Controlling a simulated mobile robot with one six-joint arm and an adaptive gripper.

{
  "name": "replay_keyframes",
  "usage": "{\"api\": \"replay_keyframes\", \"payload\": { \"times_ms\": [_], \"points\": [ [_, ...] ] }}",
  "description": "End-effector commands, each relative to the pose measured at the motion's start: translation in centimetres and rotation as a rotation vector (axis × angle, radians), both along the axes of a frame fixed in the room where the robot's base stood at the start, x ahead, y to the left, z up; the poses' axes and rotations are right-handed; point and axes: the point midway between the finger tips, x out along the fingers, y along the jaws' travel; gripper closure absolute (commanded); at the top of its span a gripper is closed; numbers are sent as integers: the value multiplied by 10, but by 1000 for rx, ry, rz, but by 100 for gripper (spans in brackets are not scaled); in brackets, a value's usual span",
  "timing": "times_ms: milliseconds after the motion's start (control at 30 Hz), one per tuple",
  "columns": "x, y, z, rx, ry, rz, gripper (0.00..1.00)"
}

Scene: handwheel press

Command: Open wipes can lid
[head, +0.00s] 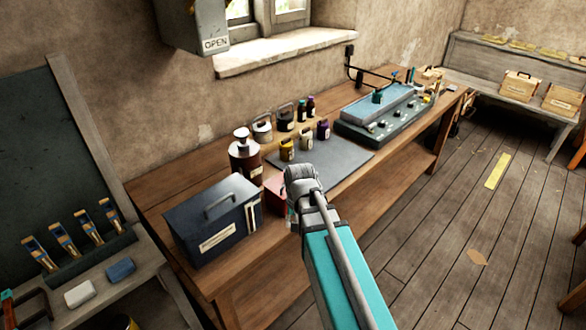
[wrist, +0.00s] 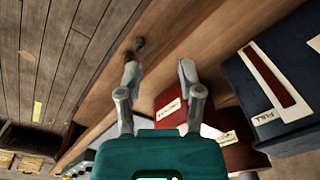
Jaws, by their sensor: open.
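A dark brown-red can (head: 244,163) with a pale top and a label stands upright on the workbench, behind the blue box; it looks like the wipes can, though I cannot read its label. A dark red labelled surface in the wrist view (wrist: 228,152) may be this can; its top is mostly out of frame. My gripper (wrist: 160,95) is open, with nothing between its fingers, above the bench's front edge.
A small red box (head: 275,194) sits partly behind my wrist. A dark blue handled box (head: 212,220) stands left of it. A control panel (head: 385,115) is farther right. The mat is mostly clear.

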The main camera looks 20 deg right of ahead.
Motion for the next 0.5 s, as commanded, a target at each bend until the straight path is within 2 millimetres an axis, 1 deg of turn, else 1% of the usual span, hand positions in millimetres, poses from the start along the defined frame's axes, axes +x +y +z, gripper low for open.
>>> {"api": "replay_keyframes", "payload": {
  "times_ms": [33, 500],
  "points": [
    [13, -2, 19, 6, -4, -38, 52],
    [92, -26, 105, 75, -47, -426, 52]
  ]
}}
